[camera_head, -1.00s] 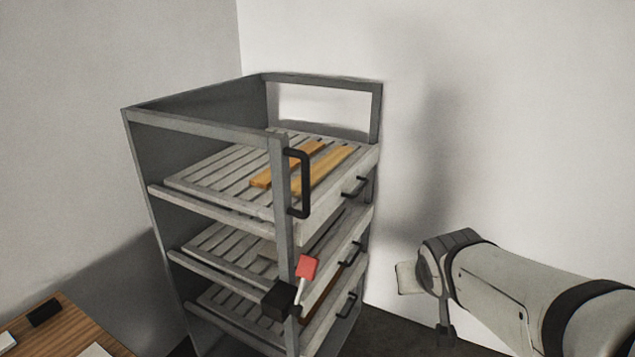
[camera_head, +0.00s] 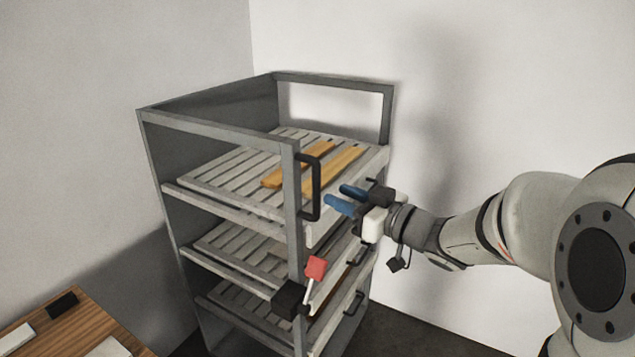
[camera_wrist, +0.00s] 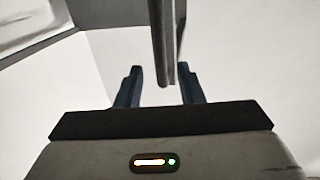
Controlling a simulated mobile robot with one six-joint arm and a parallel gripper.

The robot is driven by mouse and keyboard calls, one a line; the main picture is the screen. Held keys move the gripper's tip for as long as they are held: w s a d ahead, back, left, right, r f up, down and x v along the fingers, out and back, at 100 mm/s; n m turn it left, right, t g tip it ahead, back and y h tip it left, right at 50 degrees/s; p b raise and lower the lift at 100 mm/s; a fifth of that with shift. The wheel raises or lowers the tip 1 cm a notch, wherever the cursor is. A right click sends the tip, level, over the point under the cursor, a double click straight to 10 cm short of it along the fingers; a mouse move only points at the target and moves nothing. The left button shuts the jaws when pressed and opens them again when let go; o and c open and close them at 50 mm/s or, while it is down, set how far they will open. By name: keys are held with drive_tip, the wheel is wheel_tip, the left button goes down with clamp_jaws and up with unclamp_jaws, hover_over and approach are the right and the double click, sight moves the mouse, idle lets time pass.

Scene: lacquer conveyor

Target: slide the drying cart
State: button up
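The drying cart (camera_head: 150,119) is a tall grey metal frame with slatted shelves, standing in the corner. A black upright handle (camera_head: 316,187) is fixed to its front corner post. A red-tipped lever (camera_head: 316,268) on a black block (camera_head: 290,298) sits lower on that post. My gripper (camera_head: 345,198), with blue fingers, is open just right of the upright handle, pointing left at it, and looks empty. In the wrist view a grey bar (camera_wrist: 163,45) shows between the two fingers (camera_wrist: 160,88); I cannot tell which cart part it is.
Yellow-brown strips (camera_head: 335,172) lie on the cart's top slatted tray (camera_head: 225,175). Lower trays have small black handles (camera_head: 354,303). A wooden table (camera_head: 75,330) is at the lower left. White walls close in behind and to the right of the cart.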

sight(319, 187)
drive_tip(key=p+x, duration=0.1)
drive_tip(key=x, duration=0.6)
drive_tip(key=shift+w+a, duration=0.15)
clamp_jaws()
idle(0.3)
